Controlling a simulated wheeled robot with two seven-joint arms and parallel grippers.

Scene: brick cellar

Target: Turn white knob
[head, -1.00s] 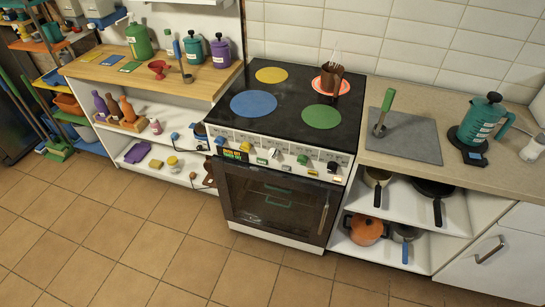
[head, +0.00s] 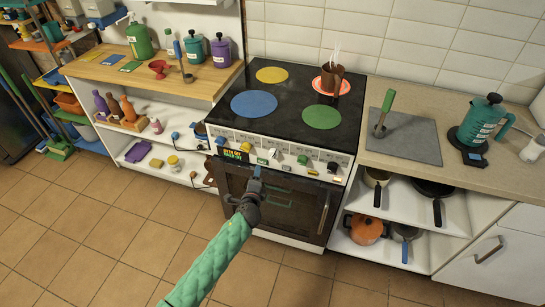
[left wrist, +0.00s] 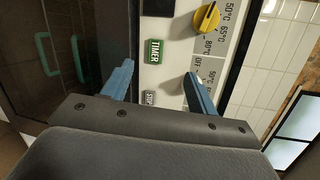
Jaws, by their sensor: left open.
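The white knob (head: 273,153) is on the stove's front panel, between the yellow knob (head: 245,147) and the green knob (head: 302,159). My left gripper (head: 256,172) is in front of the oven, just below the panel and a little left of the white knob. In the left wrist view its two blue fingers (left wrist: 158,88) are spread open with nothing between them. They face the panel near a green TIMER button (left wrist: 156,51) and a grey STOP button (left wrist: 151,98). I cannot make out the white knob in that view. My right gripper is not in view.
A blue knob (head: 220,141) and a black knob (head: 332,167) are at the panel's ends. The oven door's handle (head: 324,213) stands out at right. A brown pot (head: 331,79) is on the cooktop. The floor in front is clear.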

